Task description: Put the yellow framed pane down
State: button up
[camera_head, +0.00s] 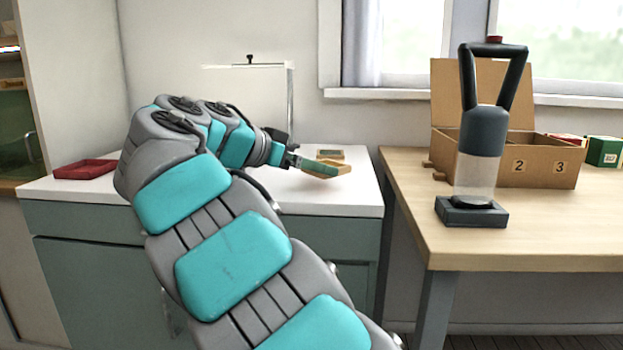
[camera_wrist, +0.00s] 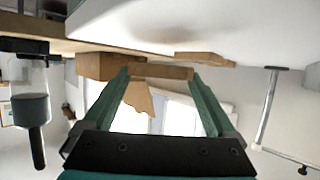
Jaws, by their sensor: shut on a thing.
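My gripper (camera_head: 322,168) reaches over the white counter at its right end. In the wrist view, which is upside down, its two green fingers (camera_wrist: 160,78) are shut on a thin yellow-tan bar, the edge of the yellow framed pane (camera_wrist: 160,71). In the head view the pane (camera_head: 344,167) shows as a small tan strip past the fingers, partly hidden by them. It looks close to the counter top; I cannot tell whether it touches.
Another small tan framed piece (camera_head: 330,154) lies on the white counter (camera_head: 345,195) just behind. A red tray (camera_head: 85,169) sits at the counter's left, and a thin stand (camera_head: 290,95) rises behind. The wooden table holds a numbered box (camera_head: 540,160) and a dark-handled tool (camera_head: 482,135).

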jog(key=shift+d+f, duration=0.1)
jog(key=shift+f, duration=1.25)
jog(key=shift+f, duration=0.1)
jog(key=o, duration=1.2)
jog(key=shift+b, duration=0.3)
jog(key=shift+o, duration=0.2)
jog(key=shift+s+r, duration=0.1)
jog(key=shift+r, duration=0.1)
jog(key=p+v, duration=0.1)
jog(key=v, duration=0.7)
jog(key=shift+s+a+r, duration=0.1)
jog(key=shift+s+a, duration=0.1)
jog(key=shift+a, duration=0.1)
jog(key=shift+p+v, duration=1)
jog(key=shift+v, duration=0.6)
